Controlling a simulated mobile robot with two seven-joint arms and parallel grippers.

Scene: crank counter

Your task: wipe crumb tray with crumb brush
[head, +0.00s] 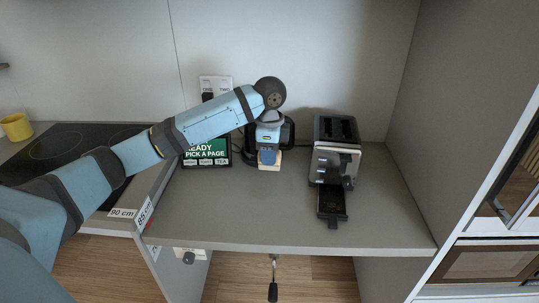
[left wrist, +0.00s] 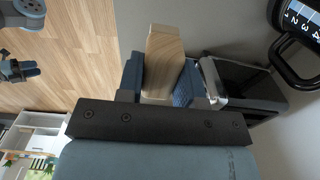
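My left gripper (head: 267,155) is above the counter, left of the toaster. It is shut on the wooden part of what looks like the crumb brush (head: 270,166). In the left wrist view the pale wooden block (left wrist: 164,60) sits between the fingers; no bristles can be made out. The crumb tray (head: 332,203) is a dark tray slid out at the front of the toaster (head: 336,150). The brush is left of the tray and apart from it. Blue and dark parts at the left edge of the wrist view may be my right gripper (left wrist: 18,70), too small to read.
A green-screened panel (head: 207,152) stands left of the gripper. A dark appliance (head: 288,133) is behind it. A cooktop (head: 70,148) and yellow cup (head: 16,126) are at left. A crank handle (head: 272,290) hangs below the counter's front edge. The front counter (head: 240,215) is clear.

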